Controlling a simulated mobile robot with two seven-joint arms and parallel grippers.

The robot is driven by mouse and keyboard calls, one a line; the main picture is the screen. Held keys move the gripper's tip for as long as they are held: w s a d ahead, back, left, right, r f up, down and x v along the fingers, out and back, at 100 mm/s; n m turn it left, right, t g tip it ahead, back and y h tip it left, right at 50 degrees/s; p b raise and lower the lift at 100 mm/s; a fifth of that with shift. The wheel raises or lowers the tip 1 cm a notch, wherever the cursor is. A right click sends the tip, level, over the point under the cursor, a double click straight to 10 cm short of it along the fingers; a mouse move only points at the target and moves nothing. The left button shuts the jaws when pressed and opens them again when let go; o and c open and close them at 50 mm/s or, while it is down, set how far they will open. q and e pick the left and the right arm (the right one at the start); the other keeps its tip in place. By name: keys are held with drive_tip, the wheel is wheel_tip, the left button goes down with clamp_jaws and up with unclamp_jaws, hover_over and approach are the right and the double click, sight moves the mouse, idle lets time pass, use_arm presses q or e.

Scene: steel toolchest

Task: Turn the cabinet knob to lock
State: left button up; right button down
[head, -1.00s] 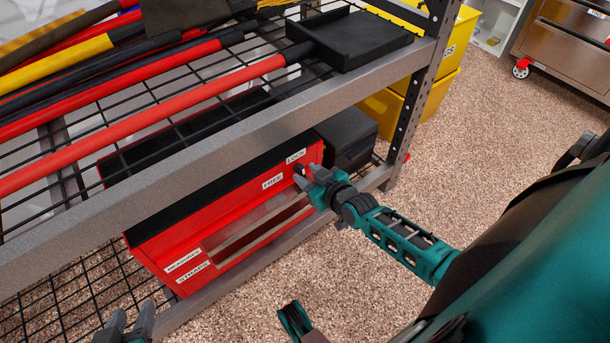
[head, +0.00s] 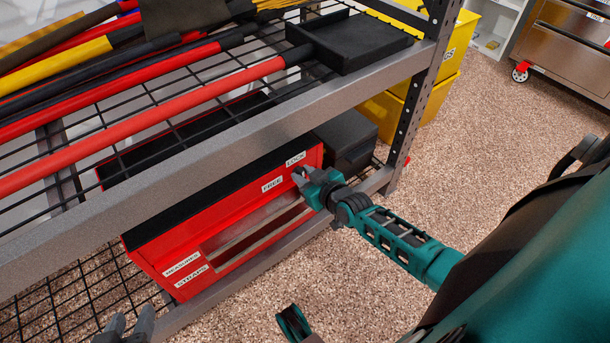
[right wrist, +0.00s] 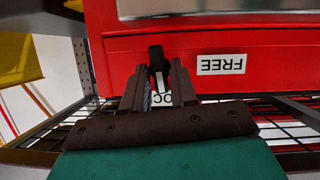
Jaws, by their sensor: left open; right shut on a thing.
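The red cabinet (head: 225,205) sits on the lower wire shelf, with labels FREE and LOCK near its upper right corner. The small black knob (right wrist: 157,60) shows in the right wrist view, between the fingertips of my right gripper (right wrist: 165,75), beside the FREE label (right wrist: 222,64) and partly over the LOCK label. In the head view my right gripper (head: 304,176) is at the cabinet front just below the LOCK label (head: 296,158), and is shut on the knob, which it largely hides there. My left gripper (head: 127,325) is open and empty at the bottom left, away from the cabinet.
A steel shelf beam (head: 250,120) runs above the cabinet, with long red and yellow tools and a black tray (head: 350,40) on the wire shelf. A perforated post (head: 412,100) stands right of the cabinet.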

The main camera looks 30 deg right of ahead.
drive_tip(key=shift+d+m+y+b, duration=0.1)
drive_tip(key=shift+m+y+b, duration=0.2)
drive_tip(key=shift+m+y, duration=0.15)
use_arm(q)
drive_tip(key=shift+f, duration=0.25)
drive_tip(key=shift+r, duration=0.1)
use_arm(e)
drive_tip(key=c, duration=1.1)
unclamp_jaws()
use_arm(q)
drive_tip(key=shift+r, duration=0.1)
use_arm(e)
drive_tip(key=shift+s+r, duration=0.15)
drive_tip(key=shift+s, duration=0.15)
use_arm(q)
drive_tip(key=r+p, duration=0.1)
drive_tip(key=a+r+p, duration=0.1)
drive_tip(key=p, duration=0.1)
drive_tip(key=r+p, duration=0.1)
drive_tip(key=p, duration=0.1)
drive_tip(key=shift+s+a, duration=0.15)
drive_tip(key=shift+s, duration=0.15)
use_arm(e)
drive_tip(key=v, duration=1.2)
drive_tip(key=shift+r, duration=0.15)
